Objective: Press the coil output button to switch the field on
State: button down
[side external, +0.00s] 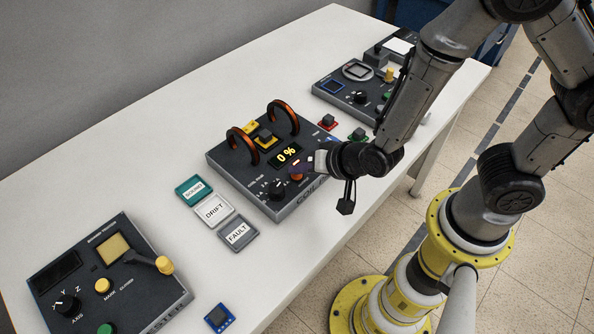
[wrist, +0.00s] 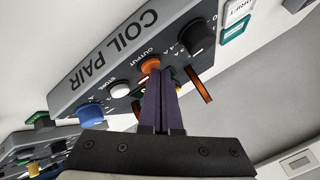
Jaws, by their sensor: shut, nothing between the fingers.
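The coil pair box (side external: 250,175) sits mid-table with two copper coils (side external: 283,118) on top and a display (side external: 286,156) reading "0 %". Its orange button, labelled OUTPUT, shows in the wrist view (wrist: 150,64) and partly in the side view (side external: 297,176), below the fingers. My gripper (side external: 305,163) is shut and empty over the front part of the box. In the wrist view the closed dark fingertips (wrist: 165,76) appear beside the orange button and overlap its edge. I cannot tell whether they touch it.
A black dial (side external: 277,189) is close to the button; a white button (wrist: 120,88) and blue knob (wrist: 90,112) lie on its other side. Green, white and grey label tiles (side external: 214,210) lie left of the box. Other instrument boxes stand at near left (side external: 150,290) and far right (side external: 335,92).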

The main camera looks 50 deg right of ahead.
aim_at(301, 180)
dwell(0.4)
jog(key=shift+s+r, duration=0.1)
jog(key=shift+r, duration=0.35)
notch_tip(301, 180, up, 6)
jog(key=shift+f, duration=0.1)
dwell(0.6)
